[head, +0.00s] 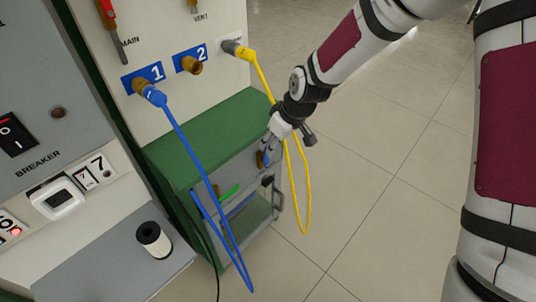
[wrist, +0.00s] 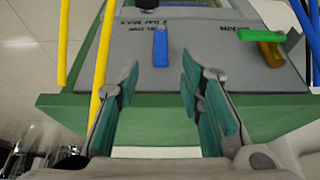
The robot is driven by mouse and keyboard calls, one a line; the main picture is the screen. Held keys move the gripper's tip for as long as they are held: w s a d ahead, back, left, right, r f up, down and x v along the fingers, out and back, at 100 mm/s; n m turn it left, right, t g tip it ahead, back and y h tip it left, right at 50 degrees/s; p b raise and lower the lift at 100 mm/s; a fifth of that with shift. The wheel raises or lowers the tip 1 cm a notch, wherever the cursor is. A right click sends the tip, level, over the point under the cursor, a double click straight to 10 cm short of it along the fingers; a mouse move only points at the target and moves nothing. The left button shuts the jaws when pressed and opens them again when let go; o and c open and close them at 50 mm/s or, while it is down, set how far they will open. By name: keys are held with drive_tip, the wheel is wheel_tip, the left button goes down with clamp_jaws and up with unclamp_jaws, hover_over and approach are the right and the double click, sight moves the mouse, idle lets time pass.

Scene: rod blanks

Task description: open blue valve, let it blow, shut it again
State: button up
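The blue valve lever (wrist: 160,47) stands on a grey panel (wrist: 215,68) and points along the view, straight ahead of my gripper in the wrist view. In the head view a bit of the blue lever (head: 266,159) shows just below my gripper (head: 270,143). My gripper (wrist: 160,80) is open, its two teal-padded fingers apart on either side of the lever's line. The lever lies beyond the fingertips, with nothing between the pads. A green lever (wrist: 257,36) on an orange-brown body sits to the right; it also shows in the head view (head: 229,191).
A yellow hose (head: 306,195) hangs close beside my gripper and passes near the left finger in the wrist view (wrist: 103,60). A blue hose (head: 205,180) loops down from port 1. A green cabinet (head: 205,135) surrounds the valve panel. Open floor (head: 375,190) lies right.

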sight(266, 166)
drive_tip(key=b+x, duration=0.1)
drive_tip(key=x, duration=0.6)
drive_tip(key=shift+a+f, duration=0.1)
drive_tip(key=shift+a, duration=0.05)
drive_tip(key=shift+c, duration=0.2)
clamp_jaws()
